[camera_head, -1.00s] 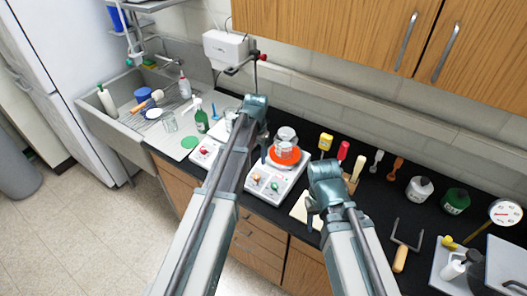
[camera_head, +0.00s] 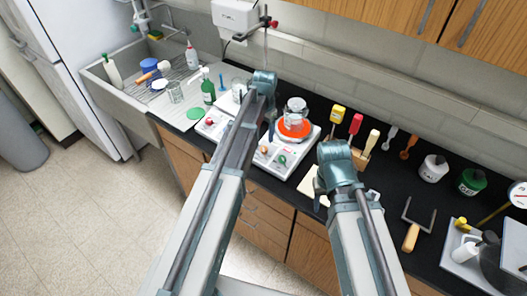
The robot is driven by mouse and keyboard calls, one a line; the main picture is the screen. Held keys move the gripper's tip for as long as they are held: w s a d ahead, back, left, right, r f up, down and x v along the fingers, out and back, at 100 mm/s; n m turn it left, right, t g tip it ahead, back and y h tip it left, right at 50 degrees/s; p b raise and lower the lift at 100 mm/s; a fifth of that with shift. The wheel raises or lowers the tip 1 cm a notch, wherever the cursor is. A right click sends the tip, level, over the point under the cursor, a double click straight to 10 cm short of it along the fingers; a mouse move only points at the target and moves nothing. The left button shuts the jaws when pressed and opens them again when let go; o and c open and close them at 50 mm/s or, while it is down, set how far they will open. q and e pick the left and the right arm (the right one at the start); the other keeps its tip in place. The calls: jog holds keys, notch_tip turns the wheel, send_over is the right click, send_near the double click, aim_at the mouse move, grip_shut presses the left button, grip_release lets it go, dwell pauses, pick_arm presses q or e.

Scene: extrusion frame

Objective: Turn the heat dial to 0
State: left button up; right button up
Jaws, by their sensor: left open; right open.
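A white hot plate (camera_head: 300,168) with a glowing orange top (camera_head: 293,129) stands on the black counter, with glass vessels (camera_head: 295,112) on it. Its front panel has a reddish knob (camera_head: 263,150) on the left and a green knob (camera_head: 282,160) on the right. Their markings are too small to read, so I cannot tell which is the heat dial or its setting. My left gripper (camera_head: 268,112) is open at the hot plate's left-back side, partly hidden by its own arm. My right gripper (camera_head: 324,196) is open and empty, right of the hot plate and apart from the knobs.
A second white device (camera_head: 212,124) with knobs stands left of my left arm. Left of it are a green bottle (camera_head: 208,92) and a sink (camera_head: 105,72). Colored-handled tools (camera_head: 355,125) stand behind my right gripper. Jars (camera_head: 433,168) and a wooden-handled tool (camera_head: 411,236) are at right.

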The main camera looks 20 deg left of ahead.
aim_at(264, 148)
pick_arm(q)
notch_tip(264, 148, down, 8)
jog(key=b, duration=0.6)
jog(key=shift+a+r+b, duration=0.1)
jog(key=shift+r+b, duration=0.1)
jog(key=shift+b, duration=0.1)
jog(key=shift+c, duration=0.3)
grip_shut()
